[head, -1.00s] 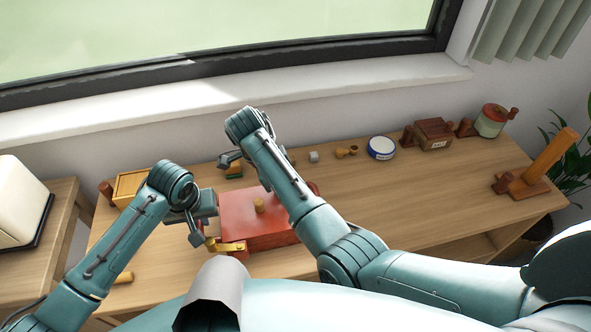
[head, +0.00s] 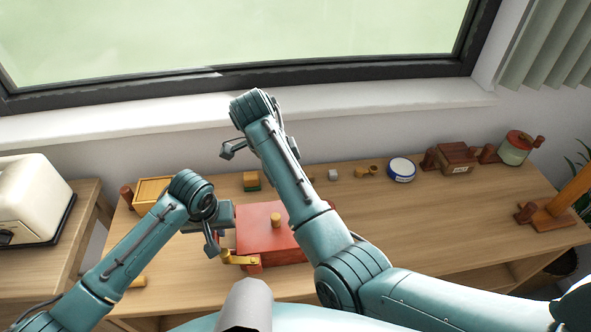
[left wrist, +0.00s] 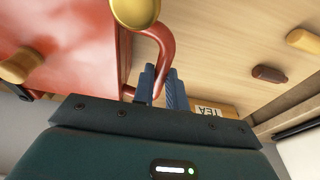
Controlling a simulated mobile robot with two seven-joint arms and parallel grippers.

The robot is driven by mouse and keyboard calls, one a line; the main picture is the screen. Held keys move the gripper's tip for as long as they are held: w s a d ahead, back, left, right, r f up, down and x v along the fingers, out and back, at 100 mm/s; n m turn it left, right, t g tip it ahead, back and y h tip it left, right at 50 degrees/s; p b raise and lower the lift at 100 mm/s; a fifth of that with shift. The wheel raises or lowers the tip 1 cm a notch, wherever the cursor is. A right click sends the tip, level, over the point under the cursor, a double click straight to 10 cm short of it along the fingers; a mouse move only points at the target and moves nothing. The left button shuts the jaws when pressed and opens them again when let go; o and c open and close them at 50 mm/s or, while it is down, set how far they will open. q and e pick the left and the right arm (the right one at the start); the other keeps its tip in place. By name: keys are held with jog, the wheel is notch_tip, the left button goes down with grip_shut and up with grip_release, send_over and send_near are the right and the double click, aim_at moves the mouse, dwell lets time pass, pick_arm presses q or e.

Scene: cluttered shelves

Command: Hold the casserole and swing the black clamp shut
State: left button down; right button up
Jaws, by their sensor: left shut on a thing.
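The casserole (head: 262,222) is a red box with a wooden knob on its lid, on the wooden bench. My right arm covers part of its right side. My left gripper (head: 228,214) is at its left side. In the left wrist view my left gripper (left wrist: 165,92) is shut on the casserole's curved red handle (left wrist: 163,45). A round yellow end (left wrist: 134,10) shows near the handle.
A yellow tray (head: 153,191), a small green-and-orange block (head: 251,181), a blue-and-white tin (head: 401,170), a brown box (head: 457,158) and a jar (head: 515,148) stand along the back. A toaster (head: 30,200) is at left. The bench right of my right arm is mostly clear.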

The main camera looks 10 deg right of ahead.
pick_arm(q)
jog(key=c, duration=1.3)
grip_release()
jog(key=shift+c, duration=0.2)
notch_tip(320, 180, up, 12)
jog(key=s, duration=0.2)
jog(key=shift+s, duration=0.2)
jog(key=shift+f, duration=0.15)
